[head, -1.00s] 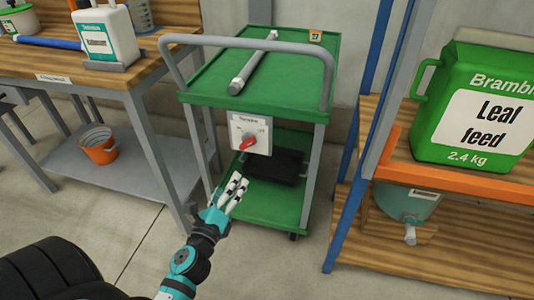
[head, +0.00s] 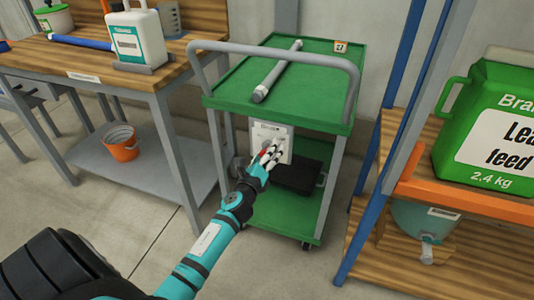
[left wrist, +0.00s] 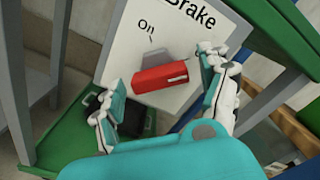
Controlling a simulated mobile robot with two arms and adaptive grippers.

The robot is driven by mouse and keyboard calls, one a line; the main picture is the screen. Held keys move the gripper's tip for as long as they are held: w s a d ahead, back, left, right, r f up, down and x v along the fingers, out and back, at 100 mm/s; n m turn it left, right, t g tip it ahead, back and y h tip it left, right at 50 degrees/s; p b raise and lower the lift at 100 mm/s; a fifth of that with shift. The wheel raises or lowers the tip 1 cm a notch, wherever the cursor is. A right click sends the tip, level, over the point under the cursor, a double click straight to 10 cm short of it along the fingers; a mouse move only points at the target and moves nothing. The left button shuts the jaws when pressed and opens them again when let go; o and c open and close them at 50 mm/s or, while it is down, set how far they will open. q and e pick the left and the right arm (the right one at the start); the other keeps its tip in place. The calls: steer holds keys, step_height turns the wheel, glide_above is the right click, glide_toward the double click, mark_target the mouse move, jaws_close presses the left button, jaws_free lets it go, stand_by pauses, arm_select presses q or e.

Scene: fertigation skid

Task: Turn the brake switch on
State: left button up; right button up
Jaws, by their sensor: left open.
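The brake switch is a red handle (left wrist: 160,76) on a grey mount, on a white panel (head: 266,130) at the end of the green cart (head: 320,108). In the left wrist view the panel reads "Brake", with "On" above the handle; any other position label is hidden. The handle lies roughly sideways in that view. My left gripper (head: 272,150) is open in front of the panel and covers most of the switch in the head view. In the left wrist view its fingers (left wrist: 163,92) stand on either side of the handle; I see no clear contact. My right gripper is not in view.
A grey pipe (head: 278,70) lies on the cart's top, and a black box (head: 297,177) sits on its lower shelf. A wooden bench (head: 130,72) is at left, with an orange bucket (head: 121,143) below. A blue-posted rack (head: 400,110) stands close at right.

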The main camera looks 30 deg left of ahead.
arm_select(q)
steer(key=shift+w, duration=0.3)
steer(key=c, duration=1.2)
